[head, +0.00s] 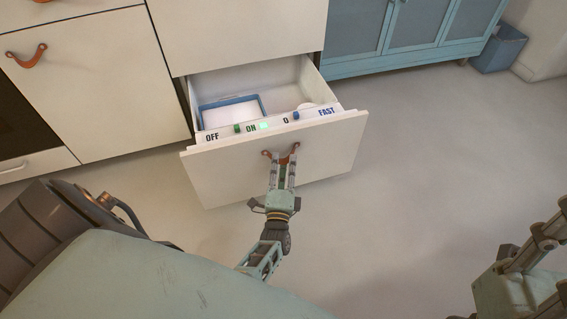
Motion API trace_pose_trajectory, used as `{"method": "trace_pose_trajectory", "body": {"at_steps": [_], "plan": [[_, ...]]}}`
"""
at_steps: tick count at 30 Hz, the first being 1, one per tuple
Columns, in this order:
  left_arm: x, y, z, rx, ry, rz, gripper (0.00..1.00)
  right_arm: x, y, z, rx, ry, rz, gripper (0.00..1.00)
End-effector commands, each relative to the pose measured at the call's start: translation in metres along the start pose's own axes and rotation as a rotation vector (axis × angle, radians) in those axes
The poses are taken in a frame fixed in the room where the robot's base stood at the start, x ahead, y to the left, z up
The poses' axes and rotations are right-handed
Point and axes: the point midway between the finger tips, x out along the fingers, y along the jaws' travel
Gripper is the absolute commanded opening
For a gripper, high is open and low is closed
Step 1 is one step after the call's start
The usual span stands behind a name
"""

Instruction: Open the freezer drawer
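The freezer drawer (330,146) is pulled out from the white cabinet, its inside visible from above. Its white front carries an orange-brown leather pull (266,153). My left gripper (284,157) is at this pull, with its two fingers side by side and overlapping the strap. A gap shows between the fingers, and I cannot tell whether they are closed on the strap. My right gripper (545,240) is at the right edge, partly cut off, away from the drawer; its finger state is unclear.
The drawer holds a blue-rimmed tray (231,109) and has a labelled strip (265,126) with a lit green light. Other white fronts (95,85) stand left, one with a leather pull (27,56). A blue cabinet (400,35) and bin (499,50) stand behind. The floor to the right is clear.

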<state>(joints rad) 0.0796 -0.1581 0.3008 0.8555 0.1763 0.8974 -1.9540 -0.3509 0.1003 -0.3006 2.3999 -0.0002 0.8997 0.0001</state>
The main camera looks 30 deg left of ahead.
Motion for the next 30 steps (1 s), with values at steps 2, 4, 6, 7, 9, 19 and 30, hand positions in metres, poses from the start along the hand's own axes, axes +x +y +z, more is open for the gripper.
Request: {"method": "trace_pose_trajectory", "body": {"at_steps": [2, 4, 6, 7, 9, 19, 30], "plan": [[-0.002, 0.004, 0.001, 0.001, 0.000, 0.008, 0.24, 0.000, 0.000, 0.000, 0.000, 0.000, 0.000, 0.40], [-0.002, 0.003, 0.001, 0.003, -0.001, 0.006, 0.29, 0.000, 0.000, 0.000, 0.000, 0.000, 0.000, 0.40], [-0.001, 0.002, 0.001, 0.004, 0.000, 0.003, 0.29, 0.000, 0.000, 0.000, 0.000, 0.000, 0.000, 0.40], [-0.001, 0.001, 0.001, 0.004, 0.000, 0.002, 0.29, 0.000, 0.000, 0.000, 0.000, 0.000, 0.000, 0.40], [0.000, 0.001, 0.001, 0.005, 0.000, 0.000, 0.29, 0.000, 0.000, 0.000, 0.000, 0.000, 0.000, 0.40], [-0.021, 0.001, 0.000, 0.006, 0.001, 0.001, 0.29, 0.001, 0.000, 0.000, -0.001, 0.003, 0.000, 0.40], [-0.076, 0.002, -0.002, 0.000, 0.002, 0.007, 0.29, 0.000, 0.000, 0.000, -0.001, 0.001, 0.000, 0.40]]}}
